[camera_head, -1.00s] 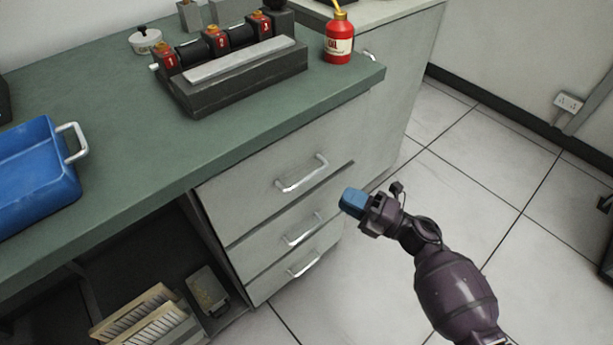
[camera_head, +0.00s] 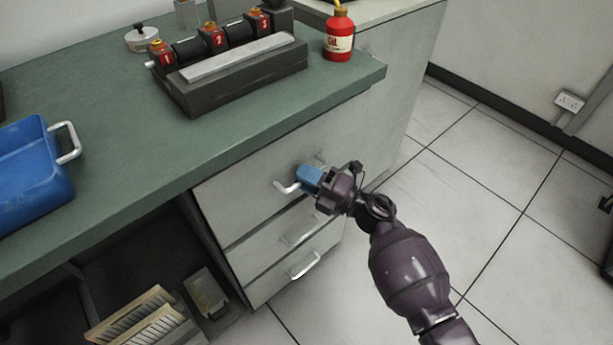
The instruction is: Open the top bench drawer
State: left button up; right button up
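The top bench drawer (camera_head: 230,198) is the upper of three grey drawers under the green bench top, and its front looks flush with the bench. Its silver bar handle (camera_head: 284,188) is partly hidden by my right gripper (camera_head: 303,178). The blue fingers of my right gripper are at the handle's right part. I cannot tell whether they are around the bar or only in front of it, nor whether they are open or shut. My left gripper is not in view.
The two lower drawers have handles (camera_head: 304,265) below my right gripper. A blue tray (camera_head: 62,190) sits on the bench (camera_head: 130,190) at the left. A numbered device (camera_head: 240,85) and a red oil can (camera_head: 339,45) stand on top.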

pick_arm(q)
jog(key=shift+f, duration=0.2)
pick_arm(e)
grip_shut()
jog(key=shift+s, duration=0.1)
jog(key=shift+s+d, duration=0.15)
jog(key=shift+d, duration=0.05)
pick_arm(q)
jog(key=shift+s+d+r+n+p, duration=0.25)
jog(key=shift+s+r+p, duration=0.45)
jog(key=shift+p, duration=0.7)
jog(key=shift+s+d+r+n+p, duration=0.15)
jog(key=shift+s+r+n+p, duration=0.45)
jog(key=shift+p, duration=0.8)
pick_arm(e)
jog(key=s+d, duration=1.1)
jog(key=s, duration=0.3)
jog(key=s+d, duration=1)
jog(key=s, duration=0.4)
jog(key=shift+d, duration=0.4)
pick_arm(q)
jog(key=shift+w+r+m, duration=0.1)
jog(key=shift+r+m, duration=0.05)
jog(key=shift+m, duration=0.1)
